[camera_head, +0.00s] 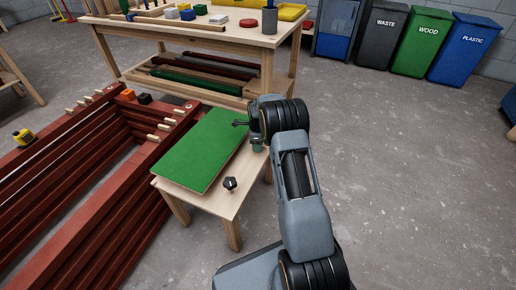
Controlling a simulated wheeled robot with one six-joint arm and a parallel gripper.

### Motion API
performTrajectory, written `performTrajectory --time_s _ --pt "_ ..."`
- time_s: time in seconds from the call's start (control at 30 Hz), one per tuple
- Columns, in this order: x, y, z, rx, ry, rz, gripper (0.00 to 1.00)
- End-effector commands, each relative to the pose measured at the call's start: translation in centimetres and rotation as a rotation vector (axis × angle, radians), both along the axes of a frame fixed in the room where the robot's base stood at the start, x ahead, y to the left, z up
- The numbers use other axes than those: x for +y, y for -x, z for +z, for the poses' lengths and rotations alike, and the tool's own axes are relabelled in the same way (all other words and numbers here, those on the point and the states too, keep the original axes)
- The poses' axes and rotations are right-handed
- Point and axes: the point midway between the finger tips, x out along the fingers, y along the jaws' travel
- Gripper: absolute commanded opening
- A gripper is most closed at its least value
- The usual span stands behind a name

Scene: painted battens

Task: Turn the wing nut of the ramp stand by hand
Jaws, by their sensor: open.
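The ramp stand is a low wooden table (225,207) with a green board (205,150) on its top. A black knob with a winged shape, which looks like the wing nut (230,183), sits on the bare wood near the front right corner of the board. My gripper (240,124) is at the far right edge of the board, well beyond this knob and apart from it. It is small and dark here, open, with nothing seen between its fingers. My wrist hides part of the stand's far right corner.
Dark red battens (85,195) with wooden pegs fill the left side, close to the stand. The waste bin (384,42) and other bins are at the back right. The floor on the right is clear.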

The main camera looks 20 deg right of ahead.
Motion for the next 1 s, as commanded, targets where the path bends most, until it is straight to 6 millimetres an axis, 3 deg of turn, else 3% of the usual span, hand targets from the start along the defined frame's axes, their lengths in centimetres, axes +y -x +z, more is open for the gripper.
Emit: performTrajectory --time_s 0.13,0.5,1.0 --pt "0.01 -0.01 -1.04 0.0 0.0 0.0 0.46" --pt "0.02 -0.01 -1.22 0.0 0.0 0.001 0.46" --pt "0.03 -0.01 -1.2 0.0 0.0 0.001 0.0"
